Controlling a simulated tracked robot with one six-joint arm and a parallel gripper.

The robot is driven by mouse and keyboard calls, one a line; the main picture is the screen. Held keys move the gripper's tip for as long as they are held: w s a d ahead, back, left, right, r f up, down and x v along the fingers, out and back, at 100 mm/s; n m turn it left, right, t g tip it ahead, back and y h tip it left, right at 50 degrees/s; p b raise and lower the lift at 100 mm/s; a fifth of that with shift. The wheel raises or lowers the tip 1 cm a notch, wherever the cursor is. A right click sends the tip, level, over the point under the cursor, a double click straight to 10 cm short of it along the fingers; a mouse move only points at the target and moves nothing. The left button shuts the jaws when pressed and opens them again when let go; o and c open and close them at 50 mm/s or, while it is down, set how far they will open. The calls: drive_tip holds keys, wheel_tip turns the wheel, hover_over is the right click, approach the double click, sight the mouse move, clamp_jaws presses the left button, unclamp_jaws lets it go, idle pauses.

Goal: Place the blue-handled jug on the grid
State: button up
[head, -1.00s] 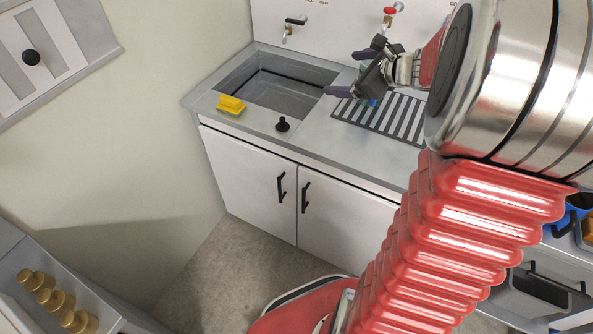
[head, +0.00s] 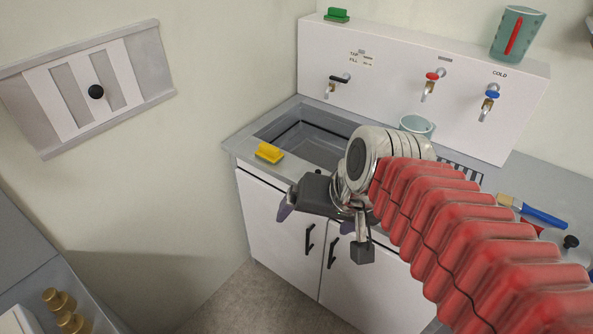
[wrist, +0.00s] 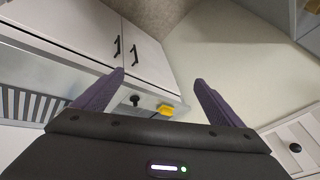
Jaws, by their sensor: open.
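A pale teal, translucent jug (head: 417,124) stands upright at the back of the counter, behind my arm in the head view. Its handle and base are hidden, so I cannot tell its handle colour or whether it rests fully on the grid. The dark-slotted grid (head: 462,171) shows partly past my arm; it also shows at the left of the wrist view (wrist: 30,105). My gripper (head: 315,221) is open and empty, in front of the counter and clear of the jug. Its two purple fingers stand wide apart in the wrist view (wrist: 158,82).
A sink (head: 318,146) lies left of the grid, with a yellow block (head: 269,153) on its rim. Taps line the back panel (head: 390,70). A red-handled jug (head: 516,36) and a green block (head: 337,15) stand on top. A blue-handled brush (head: 540,215) lies at right.

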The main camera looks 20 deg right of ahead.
drive_tip(key=shift+s+d+n+h, duration=0.15)
drive_tip(key=shift+s+n+h, duration=0.25)
drive_tip(key=shift+s+n, duration=0.6)
drive_tip(key=shift+s+d+n+h, duration=0.15)
drive_tip(key=shift+s+n+h, duration=0.25)
drive_tip(key=shift+s+n, duration=0.6)
drive_tip(key=shift+w, duration=0.2)
